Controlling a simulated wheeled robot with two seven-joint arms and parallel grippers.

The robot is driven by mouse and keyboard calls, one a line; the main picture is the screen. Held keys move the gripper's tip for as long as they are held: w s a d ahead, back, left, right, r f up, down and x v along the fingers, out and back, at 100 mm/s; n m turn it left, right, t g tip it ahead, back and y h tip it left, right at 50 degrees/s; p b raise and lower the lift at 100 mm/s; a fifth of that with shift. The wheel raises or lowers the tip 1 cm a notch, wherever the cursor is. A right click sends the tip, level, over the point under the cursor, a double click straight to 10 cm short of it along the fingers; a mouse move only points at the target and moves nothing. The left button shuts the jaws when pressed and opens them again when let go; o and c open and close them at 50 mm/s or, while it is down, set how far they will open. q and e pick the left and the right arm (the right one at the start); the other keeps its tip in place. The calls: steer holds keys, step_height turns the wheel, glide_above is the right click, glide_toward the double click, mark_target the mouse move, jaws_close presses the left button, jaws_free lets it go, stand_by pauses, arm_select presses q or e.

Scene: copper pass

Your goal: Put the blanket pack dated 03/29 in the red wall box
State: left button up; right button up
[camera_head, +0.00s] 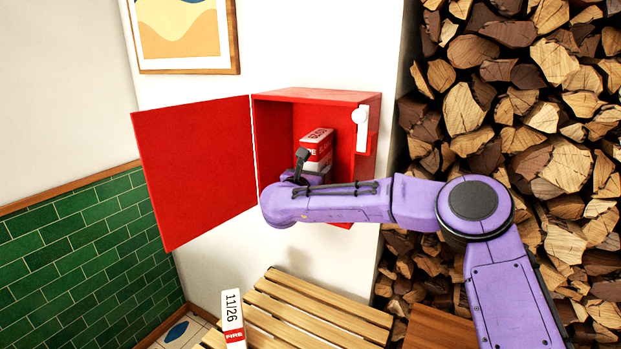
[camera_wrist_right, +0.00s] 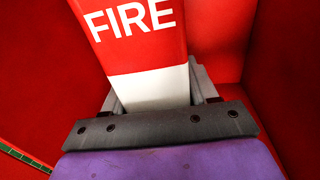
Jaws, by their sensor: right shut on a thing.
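The red wall box (camera_head: 275,136) hangs on the white wall with its door (camera_head: 195,170) swung open to the left. My right gripper (camera_head: 303,160) reaches into the box opening and is shut on a red and white blanket pack (camera_head: 317,146). In the right wrist view the pack (camera_wrist_right: 135,40) shows the word FIRE and sits between the fingers (camera_wrist_right: 155,95). Its date does not show in either view. Red walls surround it there; whether it touches the box is unclear. A second pack (camera_head: 232,315), dated 11/26, stands on the slatted bench. My left gripper is not in view.
The slatted wooden bench (camera_head: 318,305) is below the box. Stacked firewood (camera_head: 510,90) fills the right side, close to my right arm. A framed picture (camera_head: 185,30) hangs above, and green tiles (camera_head: 80,250) cover the lower left wall.

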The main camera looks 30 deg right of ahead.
steer(key=shift+d+r, duration=0.1)
steer(key=o, duration=1.6)
steer(key=shift+s+a, duration=0.1)
steer(key=shift+a, duration=0.1)
steer(key=b+v, duration=0.4)
steer(key=v, duration=0.6)
steer(key=shift+s, duration=0.15)
